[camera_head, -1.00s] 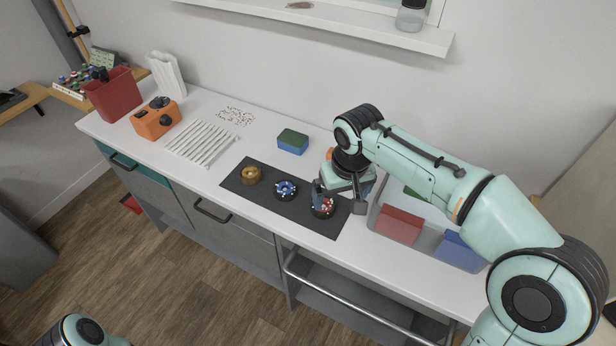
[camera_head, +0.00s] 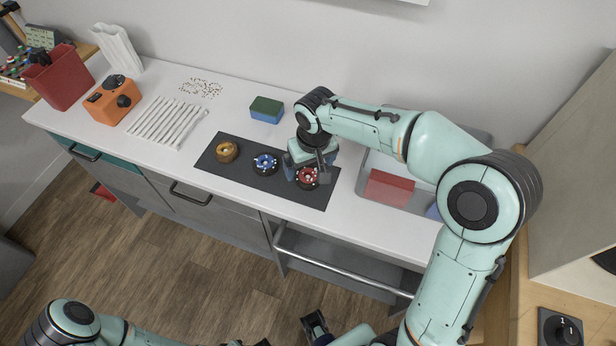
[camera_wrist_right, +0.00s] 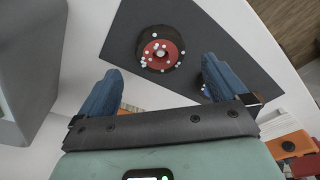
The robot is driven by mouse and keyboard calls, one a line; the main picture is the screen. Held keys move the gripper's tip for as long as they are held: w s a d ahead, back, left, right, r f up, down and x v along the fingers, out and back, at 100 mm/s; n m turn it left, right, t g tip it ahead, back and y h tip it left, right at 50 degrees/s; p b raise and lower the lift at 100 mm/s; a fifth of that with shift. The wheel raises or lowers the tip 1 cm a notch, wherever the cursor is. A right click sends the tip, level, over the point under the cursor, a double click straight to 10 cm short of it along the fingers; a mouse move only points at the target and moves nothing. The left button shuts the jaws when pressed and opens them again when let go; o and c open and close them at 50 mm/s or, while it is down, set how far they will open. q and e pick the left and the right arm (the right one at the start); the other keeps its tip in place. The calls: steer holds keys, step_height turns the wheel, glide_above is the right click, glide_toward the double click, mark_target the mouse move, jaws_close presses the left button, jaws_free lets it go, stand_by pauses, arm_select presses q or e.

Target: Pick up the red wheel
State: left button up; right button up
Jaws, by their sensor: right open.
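The red wheel (camera_head: 308,176), with a dark tyre and small pale studs, lies at the right end of a dark mat (camera_head: 228,176) on the white counter. My right gripper (camera_head: 305,172) hangs low over it, partly covering it in the head view. In the right wrist view, the red wheel (camera_wrist_right: 160,52) lies just beyond and between the two blue fingers of the right gripper (camera_wrist_right: 163,68). The jaws are open, with nothing held. Dark parts at the bottom edge of the head view seem to be my left gripper (camera_head: 314,326); its jaws are unclear.
A blue wheel (camera_head: 265,162) and a yellow wheel (camera_head: 227,151) lie left on the mat. A grey tray (camera_head: 362,181) with a red block (camera_head: 388,187) stands close right. A green-and-blue sponge (camera_head: 266,109) sits behind. White sticks (camera_head: 168,122) and an orange device (camera_head: 113,102) are further left.

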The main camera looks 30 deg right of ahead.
mark_target(308, 176)
step_height(308, 176, down, 4)
steer(key=shift+w+f, duration=0.15)
steer(key=c, duration=1.1)
steer(key=shift+c, duration=0.2)
